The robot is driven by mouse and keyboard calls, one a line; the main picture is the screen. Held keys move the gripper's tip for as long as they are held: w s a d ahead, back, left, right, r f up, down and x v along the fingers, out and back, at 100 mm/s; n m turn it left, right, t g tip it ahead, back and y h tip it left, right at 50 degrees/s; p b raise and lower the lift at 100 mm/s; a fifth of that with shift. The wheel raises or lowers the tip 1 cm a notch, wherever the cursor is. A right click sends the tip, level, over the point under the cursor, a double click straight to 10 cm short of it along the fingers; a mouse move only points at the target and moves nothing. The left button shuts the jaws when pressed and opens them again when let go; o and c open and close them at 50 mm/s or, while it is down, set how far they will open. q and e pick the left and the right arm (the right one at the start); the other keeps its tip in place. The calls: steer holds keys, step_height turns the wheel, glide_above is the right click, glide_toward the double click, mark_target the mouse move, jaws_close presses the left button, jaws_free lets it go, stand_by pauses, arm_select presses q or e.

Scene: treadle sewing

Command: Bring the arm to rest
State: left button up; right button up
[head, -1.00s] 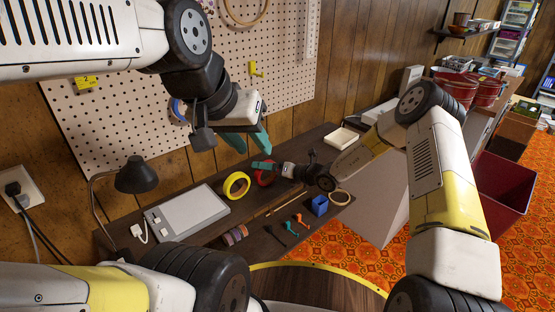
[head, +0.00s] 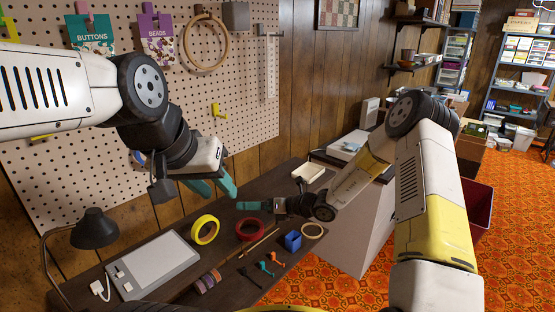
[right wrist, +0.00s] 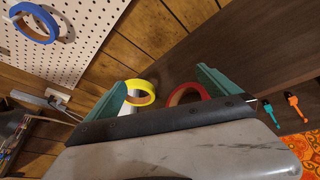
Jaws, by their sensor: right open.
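My left gripper (head: 214,189) shows in the head view with its two teal fingers a little apart and nothing between them. It hangs in front of the pegboard, over the back edge of the dark table. My right arm reaches in from the right, and its gripper (head: 250,205) is over the table, near the red tape roll. In the right wrist view my right gripper (right wrist: 165,88) has its teal fingers wide apart and empty. The yellow tape roll (right wrist: 141,92) and red tape roll (right wrist: 188,94) appear beyond and between those fingers, apart from them.
The pegboard (head: 245,100) stands behind. Open carpet (head: 510,230) lies at right.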

steer(key=s+d+r+n+g+h, duration=0.2)
steer(key=s+d+r+n, duration=0.1)
steer(key=s+r+n, duration=0.45)
steer(key=s+d+r+n+g+h, duration=0.15)
steer(key=s+d+r+n, duration=0.3)
steer(key=r+n, duration=0.5)
steer(key=s+d+r+n+t+h, duration=0.2)
steer(key=s+d+r+n+h, duration=0.2)
steer(key=s+d+n, duration=0.2)
steer(key=s+d+r+n+t+h, duration=0.3)
steer(key=s+d+r+n+h, duration=0.1)
steer(key=s+d, duration=0.7)
steer(key=shift+d+r+n, duration=0.8)
steer(key=shift+d+n, duration=0.05)
steer(key=shift+n, duration=0.35)
